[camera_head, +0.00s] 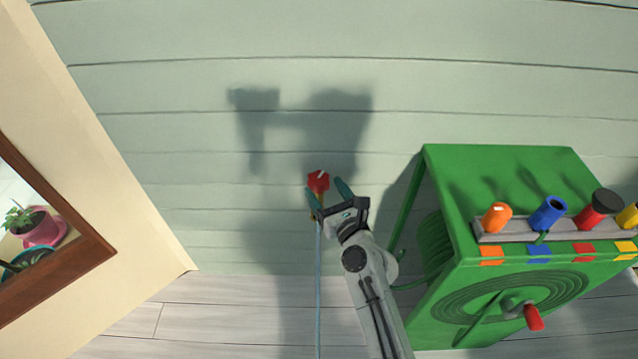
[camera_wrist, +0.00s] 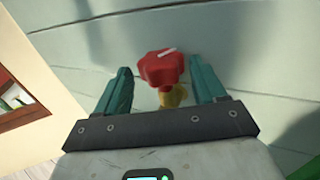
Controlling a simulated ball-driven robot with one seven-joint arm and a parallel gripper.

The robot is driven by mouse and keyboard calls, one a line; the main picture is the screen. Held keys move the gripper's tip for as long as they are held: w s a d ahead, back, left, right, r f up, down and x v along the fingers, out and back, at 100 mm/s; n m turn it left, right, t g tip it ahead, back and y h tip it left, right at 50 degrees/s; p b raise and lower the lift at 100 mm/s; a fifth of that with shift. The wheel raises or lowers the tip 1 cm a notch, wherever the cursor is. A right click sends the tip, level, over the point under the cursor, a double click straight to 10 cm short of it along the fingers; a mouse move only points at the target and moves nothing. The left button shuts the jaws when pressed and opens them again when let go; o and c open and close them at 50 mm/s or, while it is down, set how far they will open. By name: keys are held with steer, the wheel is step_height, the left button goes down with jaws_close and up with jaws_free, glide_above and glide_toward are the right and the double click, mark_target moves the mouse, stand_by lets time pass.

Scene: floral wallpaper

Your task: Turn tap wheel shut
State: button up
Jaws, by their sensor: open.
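The tap wheel (camera_head: 318,181) is a small red knob with a white mark on top, set on the pale green plank wall. In the wrist view the red wheel (camera_wrist: 162,67) sits on a yellow brass tap body (camera_wrist: 174,96). My gripper (camera_head: 326,190) is open, with one teal finger on each side of the tap. In the wrist view my gripper (camera_wrist: 163,88) has its fingertips level with the wheel's lower part and the brass body. Gaps show between the fingers and the tap, so I see no contact. A thin blue-grey hose (camera_head: 318,285) hangs straight down below the tap.
A green hose-reel box (camera_head: 520,180) stands close to the right of my arm, with colored nozzles (camera_head: 548,213) on a rack and a red crank handle (camera_head: 533,317). A wood-framed opening (camera_head: 60,255) with a potted plant (camera_head: 38,228) is at the left. The wall around the tap is clear.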

mark_target(323, 188)
steer(key=shift+b+x, duration=0.55)
steer(key=shift+x, duration=1.5)
steer(key=c, duration=0.7)
